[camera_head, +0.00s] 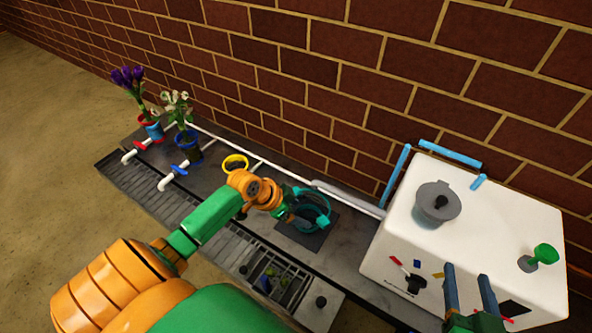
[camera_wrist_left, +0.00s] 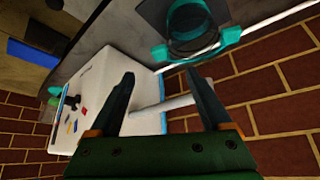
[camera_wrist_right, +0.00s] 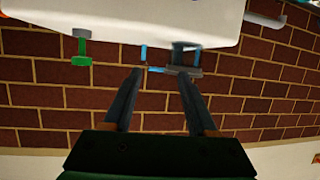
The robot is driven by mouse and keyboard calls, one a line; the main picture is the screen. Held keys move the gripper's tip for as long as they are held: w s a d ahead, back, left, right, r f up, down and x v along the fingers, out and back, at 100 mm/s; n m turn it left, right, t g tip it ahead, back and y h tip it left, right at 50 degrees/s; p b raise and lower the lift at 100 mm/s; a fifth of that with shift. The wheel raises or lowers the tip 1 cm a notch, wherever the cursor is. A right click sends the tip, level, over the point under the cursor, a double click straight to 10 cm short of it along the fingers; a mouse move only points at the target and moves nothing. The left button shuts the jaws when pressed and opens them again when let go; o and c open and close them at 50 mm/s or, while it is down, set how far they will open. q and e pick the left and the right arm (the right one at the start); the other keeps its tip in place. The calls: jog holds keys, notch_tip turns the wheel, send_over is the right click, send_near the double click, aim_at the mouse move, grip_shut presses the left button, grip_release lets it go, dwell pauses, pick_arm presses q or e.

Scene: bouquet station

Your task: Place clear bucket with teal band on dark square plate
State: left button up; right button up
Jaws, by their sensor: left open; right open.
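The clear bucket with the teal band (camera_head: 326,213) stands on the dark square plate (camera_head: 301,240) on the counter in the head view. In the left wrist view the bucket (camera_wrist_left: 190,22) is at the top with its teal band and side lugs, and part of the plate (camera_wrist_left: 155,12) shows beside it. My left gripper (camera_head: 291,212) is beside the bucket, partly overlapping it in the head view. In the left wrist view its open fingers (camera_wrist_left: 160,85) are empty and apart from the bucket. My right gripper (camera_head: 468,272) is open and empty by the white box.
A white box machine (camera_head: 385,243) with a grey lidded pot (camera_head: 437,204) and a green knob (camera_head: 545,254) stands at the right. A yellow ring (camera_head: 235,160) and two flower pots (camera_head: 152,130) stand along a white pipe (camera_head: 215,139). A brick wall runs behind the counter.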

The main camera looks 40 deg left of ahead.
pick_arm(q)
jog(key=s+d+r+n+t, duration=0.1)
jog(key=s+d+r+t, duration=0.25)
jog(key=d, duration=0.65)
notch_tip(320, 180, up, 8)
jog(key=s+d+n+t+y, duration=0.1)
jog(key=n+t, duration=0.1)
jog(key=shift+f+n, duration=0.2)
jog(key=shift+n, duration=0.2)
pick_arm(e)
jog(key=f, duration=0.1)
jog(key=s+f+g, duration=0.1)
jog(key=s+d+f+g, duration=0.1)
jog(key=shift+f+h, duration=0.3)
jog(key=shift+h, duration=0.1)
pick_arm(q)
jog(key=shift+d+t, duration=0.1)
jog(key=shift+t, duration=0.15)
pick_arm(e)
jog(key=shift+a, duration=0.1)
